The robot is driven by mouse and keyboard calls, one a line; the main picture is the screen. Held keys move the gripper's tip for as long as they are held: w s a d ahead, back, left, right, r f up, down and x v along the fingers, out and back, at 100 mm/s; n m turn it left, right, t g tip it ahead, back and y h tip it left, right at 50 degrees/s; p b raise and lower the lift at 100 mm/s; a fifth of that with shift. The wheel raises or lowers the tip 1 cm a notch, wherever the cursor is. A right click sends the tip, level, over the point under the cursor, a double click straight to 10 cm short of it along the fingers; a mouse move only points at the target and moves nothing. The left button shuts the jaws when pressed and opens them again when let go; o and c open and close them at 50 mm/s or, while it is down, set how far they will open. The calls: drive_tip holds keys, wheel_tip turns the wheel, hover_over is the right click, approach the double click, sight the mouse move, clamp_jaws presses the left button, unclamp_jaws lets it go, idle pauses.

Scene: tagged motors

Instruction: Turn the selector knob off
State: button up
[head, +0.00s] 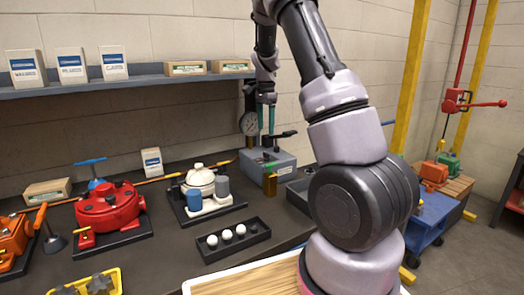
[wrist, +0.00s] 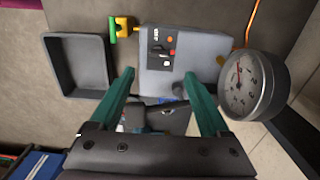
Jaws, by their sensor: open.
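A grey control box (wrist: 205,47) lies beyond my fingertips in the wrist view; it also shows on the bench in the head view (head: 285,163). Its face carries a dark panel (wrist: 161,44) with small white markings, an orange spot and a red one. A small black part on the panel may be the selector knob (wrist: 157,49), but its setting is too small to read. My gripper (wrist: 159,75) is open, with its two teal fingers apart and nothing seen held. In the head view my gripper (head: 265,128) points down above the box.
A round gauge (wrist: 245,85) stands close beside my right finger. An empty grey tray (wrist: 80,64) and a yellow-green tagged part (wrist: 122,27) lie to the left. The shelf (head: 130,82) runs behind. A red motor (head: 108,208) and a black tray (head: 232,245) stand on the bench.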

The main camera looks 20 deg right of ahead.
sight(265, 153)
wheel_tip(265, 153, down, 10)
idle(0.4)
clamp_jaws()
